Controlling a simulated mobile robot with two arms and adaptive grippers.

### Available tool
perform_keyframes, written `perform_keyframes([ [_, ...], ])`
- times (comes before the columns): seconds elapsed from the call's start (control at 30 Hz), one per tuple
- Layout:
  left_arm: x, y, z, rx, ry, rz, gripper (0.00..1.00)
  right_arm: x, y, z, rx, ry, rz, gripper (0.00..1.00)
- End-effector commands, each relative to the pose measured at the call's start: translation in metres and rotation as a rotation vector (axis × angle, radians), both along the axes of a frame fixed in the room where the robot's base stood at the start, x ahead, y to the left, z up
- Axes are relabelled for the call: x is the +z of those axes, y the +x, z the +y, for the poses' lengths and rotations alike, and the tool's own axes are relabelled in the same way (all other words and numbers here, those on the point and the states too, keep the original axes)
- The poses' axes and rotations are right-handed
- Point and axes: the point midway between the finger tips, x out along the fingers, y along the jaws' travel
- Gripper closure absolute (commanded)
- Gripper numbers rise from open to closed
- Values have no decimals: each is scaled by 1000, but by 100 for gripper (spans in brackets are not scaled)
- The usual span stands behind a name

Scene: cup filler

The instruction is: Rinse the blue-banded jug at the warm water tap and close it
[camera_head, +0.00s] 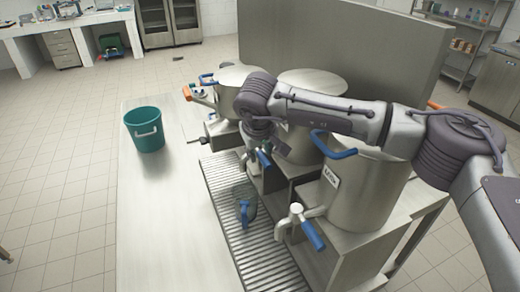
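A see-through vessel with a blue part, apparently the blue-banded jug (243,211), stands on the slatted drip grate below the middle tap. My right arm comes in from the right across the metal urns. My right gripper (259,147) points down at the middle tap, close to its blue lever (264,159). Its fingers are small and partly hidden, so I cannot tell whether they are open or touch the lever. A nearer tap (296,211) has a blue lever hanging down to the right. I cannot read which tap is warm. My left gripper is not in view.
Metal urns stand along the right of the counter, the nearest (362,200) with a label. A teal bucket (148,140) stands on the counter's far left. The bare counter (160,215) left of the drip grate (262,262) is clear. A metal partition (340,45) rises behind.

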Motion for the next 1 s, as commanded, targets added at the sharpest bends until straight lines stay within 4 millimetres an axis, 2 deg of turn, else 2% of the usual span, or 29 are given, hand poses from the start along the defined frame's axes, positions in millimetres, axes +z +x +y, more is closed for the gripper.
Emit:
perform_keyframes([
  [0.03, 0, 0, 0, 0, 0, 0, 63, 0, 0, 0, 0, 0, 0, 80],
  [0.17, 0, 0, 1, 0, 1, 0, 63, 0, 0, 0, 0, 0, 0, 100],
  [0.43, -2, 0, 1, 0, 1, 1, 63, -1, 0, 2, -18, 0, -1, 100],
  [0.73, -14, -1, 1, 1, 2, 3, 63, 0, -1, 14, -273, 1, -2, 100],
  [1.0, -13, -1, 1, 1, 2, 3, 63, 1, -2, 15, -301, 2, -1, 100],
])
